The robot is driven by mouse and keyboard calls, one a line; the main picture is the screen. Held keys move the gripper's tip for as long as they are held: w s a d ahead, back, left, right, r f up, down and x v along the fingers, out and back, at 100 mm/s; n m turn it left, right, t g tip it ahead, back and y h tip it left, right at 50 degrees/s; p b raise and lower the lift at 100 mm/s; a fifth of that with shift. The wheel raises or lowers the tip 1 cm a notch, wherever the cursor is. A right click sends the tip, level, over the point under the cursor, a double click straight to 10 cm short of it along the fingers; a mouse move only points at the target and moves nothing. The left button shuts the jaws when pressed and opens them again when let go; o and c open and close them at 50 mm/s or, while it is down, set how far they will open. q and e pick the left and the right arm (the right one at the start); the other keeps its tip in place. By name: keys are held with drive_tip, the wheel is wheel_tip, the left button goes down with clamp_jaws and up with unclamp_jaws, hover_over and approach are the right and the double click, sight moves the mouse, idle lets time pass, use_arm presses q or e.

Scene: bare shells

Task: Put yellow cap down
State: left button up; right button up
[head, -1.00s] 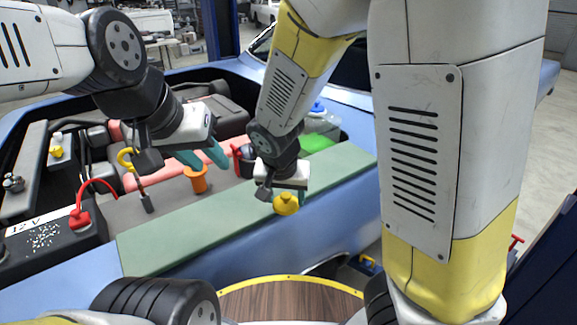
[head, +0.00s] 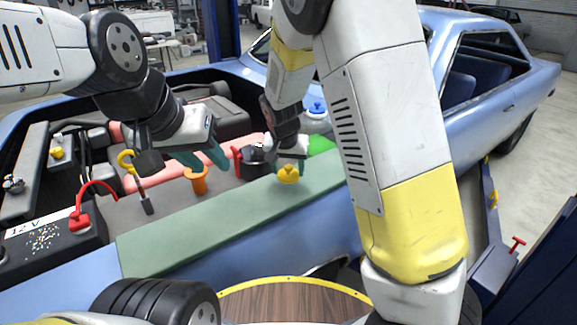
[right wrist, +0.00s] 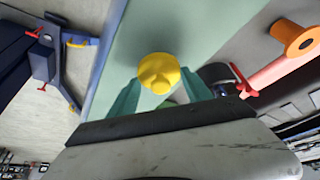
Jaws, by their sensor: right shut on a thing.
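The yellow cap (head: 288,174) is at my right gripper (head: 296,162), over the green mat (head: 190,228) on the car's fender. In the right wrist view the cap (right wrist: 158,73) sits between the two teal fingertips of the right gripper (right wrist: 160,92), which is shut on it. Whether the cap touches the mat I cannot tell. My left gripper (head: 208,157) is over the engine bay, its teal fingers apart, with nothing visible between them.
An orange spool-like part (head: 198,181) stands in the engine bay near my left gripper. The battery (head: 50,238) with a red clamp and cable is at the left. A bottle with a blue cap (head: 317,108) stands behind the right gripper. The mat's left part is clear.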

sight(288, 171)
drive_tip(key=shift+w+d+f, duration=0.1)
drive_tip(key=shift+w, duration=0.5)
drive_tip(key=shift+s+f, duration=0.1)
drive_tip(key=shift+f, duration=1.6)
drive_tip(key=o, duration=1.3)
drive_tip(key=shift+f, duration=0.1)
drive_tip(key=shift+o, duration=0.2)
